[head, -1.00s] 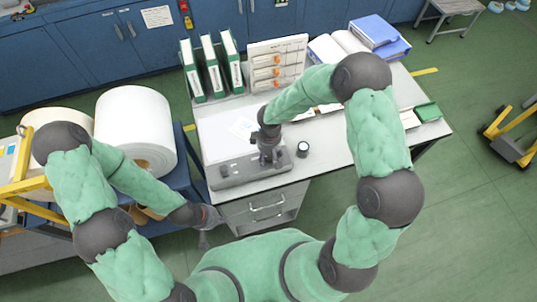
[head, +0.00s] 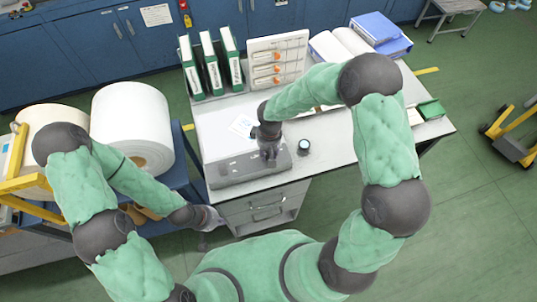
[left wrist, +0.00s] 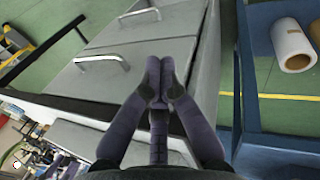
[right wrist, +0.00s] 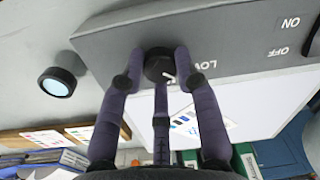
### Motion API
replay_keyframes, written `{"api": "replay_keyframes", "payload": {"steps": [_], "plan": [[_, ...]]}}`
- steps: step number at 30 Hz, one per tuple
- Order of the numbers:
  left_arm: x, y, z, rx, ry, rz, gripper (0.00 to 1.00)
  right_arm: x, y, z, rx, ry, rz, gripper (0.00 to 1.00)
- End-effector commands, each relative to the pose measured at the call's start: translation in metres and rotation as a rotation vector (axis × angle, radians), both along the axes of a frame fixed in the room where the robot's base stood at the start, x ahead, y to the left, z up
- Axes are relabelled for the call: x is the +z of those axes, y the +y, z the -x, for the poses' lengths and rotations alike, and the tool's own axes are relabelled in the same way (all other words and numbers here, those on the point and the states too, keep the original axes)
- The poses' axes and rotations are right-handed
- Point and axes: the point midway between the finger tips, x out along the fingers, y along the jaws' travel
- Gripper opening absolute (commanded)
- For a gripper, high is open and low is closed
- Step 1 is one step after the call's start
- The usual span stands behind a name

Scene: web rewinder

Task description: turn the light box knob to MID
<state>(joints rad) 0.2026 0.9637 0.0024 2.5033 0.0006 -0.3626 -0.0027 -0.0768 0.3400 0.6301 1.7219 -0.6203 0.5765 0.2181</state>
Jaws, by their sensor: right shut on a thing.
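The light box (head: 222,170) stands at the front left of the grey bench, with a pale top and a grey control panel. Its dark round knob (right wrist: 158,64) shows in the right wrist view, with a small white mark on its face. My right gripper (head: 268,158) is shut on the knob; its fingers (right wrist: 155,80) lie on either side of it. The LOW label reads upside down beside the knob; a MID label is not visible, and the mark's exact setting is unclear. My left gripper (head: 212,220) is shut and empty by the bench drawers (left wrist: 130,65).
A small dark round object with a pale top (head: 304,146) stands on the bench right of the light box. Green binders (head: 212,65) and a rack with orange parts (head: 278,62) stand behind. Large white rolls (head: 132,125) are at the left.

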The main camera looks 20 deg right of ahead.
Motion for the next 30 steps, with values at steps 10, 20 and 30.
{"api": "replay_keyframes", "payload": {"steps": [10, 20, 30], "plan": [[-0.043, 0.0, 0.0, 0.0, 0.0, 0.0, 0.0, -0.005, 0.0, 0.001, -0.323, -0.001, 0.0, 0.0], [-0.069, 0.0, 0.0, 0.0, 0.0, 0.0, 0.0, -0.004, 0.0, 0.001, -0.608, 0.001, 0.0, 0.0], [-0.083, 0.0, 0.0, 0.0, 0.0, 0.0, 0.0, -0.002, 0.001, 0.002, -0.789, 0.003, 0.001, 0.0]]}}
